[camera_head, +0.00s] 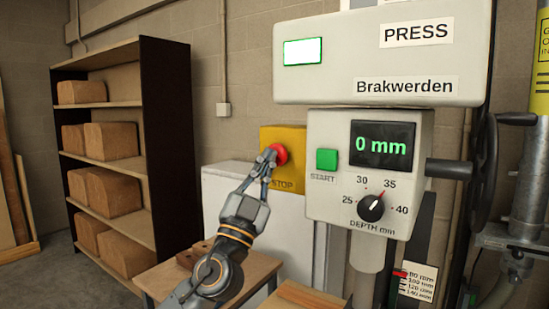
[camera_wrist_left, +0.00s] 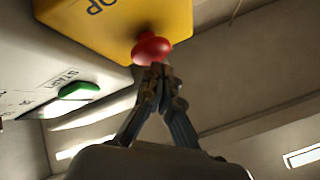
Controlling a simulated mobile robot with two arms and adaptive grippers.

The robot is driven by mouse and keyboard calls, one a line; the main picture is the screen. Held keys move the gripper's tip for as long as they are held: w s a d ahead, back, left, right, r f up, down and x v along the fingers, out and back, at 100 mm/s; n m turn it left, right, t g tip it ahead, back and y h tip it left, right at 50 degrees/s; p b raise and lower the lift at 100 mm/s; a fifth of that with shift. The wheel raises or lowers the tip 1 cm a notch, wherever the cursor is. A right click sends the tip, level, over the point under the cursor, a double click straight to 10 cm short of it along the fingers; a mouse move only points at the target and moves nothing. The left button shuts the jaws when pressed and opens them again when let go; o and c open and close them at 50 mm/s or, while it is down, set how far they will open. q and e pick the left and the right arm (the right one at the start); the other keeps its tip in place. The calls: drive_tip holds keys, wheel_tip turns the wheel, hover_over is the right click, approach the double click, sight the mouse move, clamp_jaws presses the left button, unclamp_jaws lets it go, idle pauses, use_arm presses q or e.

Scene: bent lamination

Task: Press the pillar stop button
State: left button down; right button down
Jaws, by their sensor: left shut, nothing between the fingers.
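The red stop button (camera_head: 280,153) sits on a yellow box (camera_head: 291,141) marked STOP, left of the press's control head. My left gripper (camera_head: 270,156) is shut and empty, with its fingertips at the button's left side in the head view. In the left wrist view the red button (camera_wrist_left: 151,48) stands out from the yellow box (camera_wrist_left: 165,15), and the closed fingertips (camera_wrist_left: 157,70) are right at it. They look touching or nearly so; I cannot tell which. My right gripper is not in view.
The press's control head (camera_head: 325,190) has a green START button (camera_head: 327,160), a 0 mm display (camera_head: 382,145) and a depth knob (camera_head: 371,208). A wooden table (camera_head: 262,268) stands below my left arm. A shelf (camera_head: 165,130) with brown blocks stands at left.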

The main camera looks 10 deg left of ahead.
use_arm(q)
drive_tip(key=shift+w+d+b, duration=0.15)
drive_tip(key=shift+w+b, duration=0.3)
drive_tip(key=shift+b, duration=0.05)
idle(0.7)
idle(0.3)
drive_tip(key=shift+s+a, duration=0.35)
drive_tip(key=shift+s, duration=0.5)
drive_tip(key=s, duration=0.1)
drive_tip(key=s+a, duration=0.1)
drive_tip(key=s, duration=0.1)
drive_tip(key=s+p, duration=0.1)
drive_tip(key=shift+s+a, duration=0.3)
drive_tip(key=shift+s, duration=0.05)
